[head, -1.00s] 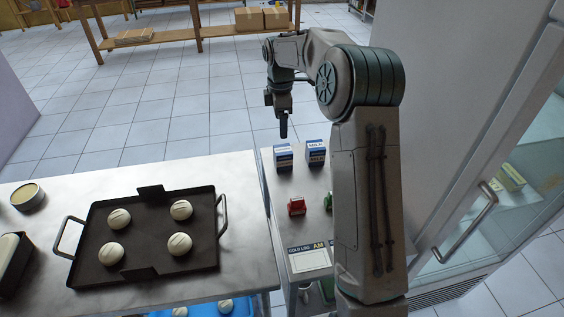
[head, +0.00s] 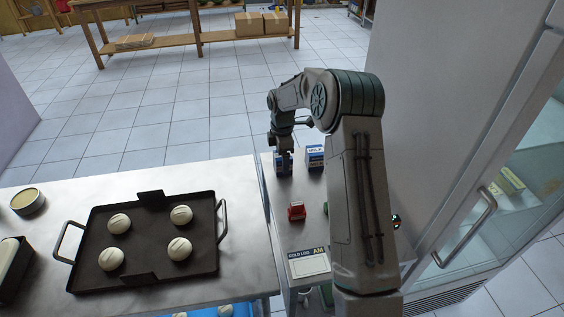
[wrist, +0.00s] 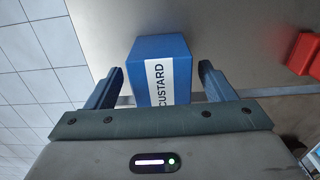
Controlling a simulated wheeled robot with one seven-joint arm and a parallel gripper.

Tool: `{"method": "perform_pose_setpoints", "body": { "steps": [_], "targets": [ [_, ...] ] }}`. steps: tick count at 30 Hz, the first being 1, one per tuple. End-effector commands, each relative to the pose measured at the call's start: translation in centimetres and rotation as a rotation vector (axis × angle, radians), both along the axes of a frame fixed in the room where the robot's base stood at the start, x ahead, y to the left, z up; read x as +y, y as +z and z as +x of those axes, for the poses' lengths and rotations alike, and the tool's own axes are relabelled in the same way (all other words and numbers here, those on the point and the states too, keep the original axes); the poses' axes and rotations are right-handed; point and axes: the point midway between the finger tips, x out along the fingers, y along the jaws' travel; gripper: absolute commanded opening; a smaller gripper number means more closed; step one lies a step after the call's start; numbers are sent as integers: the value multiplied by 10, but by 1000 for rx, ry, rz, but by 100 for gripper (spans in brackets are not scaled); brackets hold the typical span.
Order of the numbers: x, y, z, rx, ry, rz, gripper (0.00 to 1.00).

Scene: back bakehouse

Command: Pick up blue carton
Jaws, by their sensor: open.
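The blue carton (wrist: 146,56) has a white label reading CUSTARD. It stands on the narrow metal cart top (head: 284,230), at the far left end in the head view. My gripper (wrist: 162,74) is open, with one finger on each side of the carton in the wrist view. Small gaps show between the fingers and the carton. In the head view my gripper (head: 284,160) comes down over the carton and hides most of it.
A blue and white milk carton (head: 315,157) stands just right of the gripper. A red item (head: 296,211) sits nearer on the cart, above a cold log sheet (head: 309,263). A dark tray (head: 150,205) of buns is on the left counter. A fridge (head: 480,150) stands right.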

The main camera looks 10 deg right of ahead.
Motion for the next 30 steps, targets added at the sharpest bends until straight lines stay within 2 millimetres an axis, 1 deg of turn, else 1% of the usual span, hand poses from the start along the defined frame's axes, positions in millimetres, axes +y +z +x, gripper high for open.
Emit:
{"method": "perform_pose_setpoints", "body": {
  "steps": [3, 6, 14, 15, 17, 18, 20, 30],
  "targets": [
    [-1, -17, -2, 4, 0, 0, 76],
    [-1, -25, -2, 1, 0, 0, 76],
    [-1, -28, -1, 0, 0, 0, 76],
    [-1, -28, -1, 0, 0, 0, 65],
    [-1, -28, -1, 0, 0, 0, 49],
    [-1, -28, -1, 0, 0, 0, 37],
    [-1, -28, -1, 0, 0, 0, 22],
    [-1, -25, -1, -2, -1, 0, 22]
  ]
}}
